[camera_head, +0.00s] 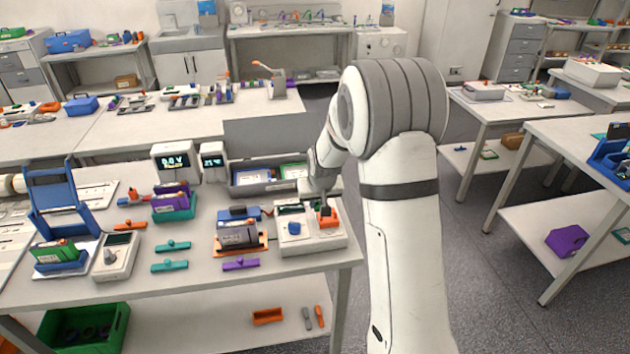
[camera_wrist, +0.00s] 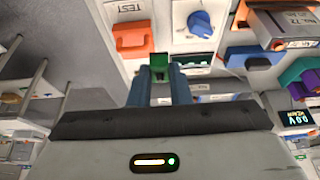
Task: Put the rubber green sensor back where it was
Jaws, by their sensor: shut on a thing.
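My gripper (camera_wrist: 160,88) is shut on a small green piece, the green sensor (camera_wrist: 159,66), held between the two fingertips in the wrist view. In the head view my gripper (camera_head: 322,198) points down over the right end of the white tester box (camera_head: 300,245) at the table's right edge. An orange block (camera_head: 328,218) sits on that box just below the fingers. In the wrist view the orange block (camera_wrist: 132,38) is beside the sensor, to its upper left, and the sensor looks apart from it. I cannot tell the sensor's exact height above the box.
A blue knob (camera_head: 294,228) is on the same box. A grey tray (camera_head: 245,188) lies behind it. An orange holder with a grey module (camera_head: 240,238) stands to the left. Purple (camera_head: 241,264) and teal (camera_head: 170,265) clips lie on the table. Free floor lies right of the table.

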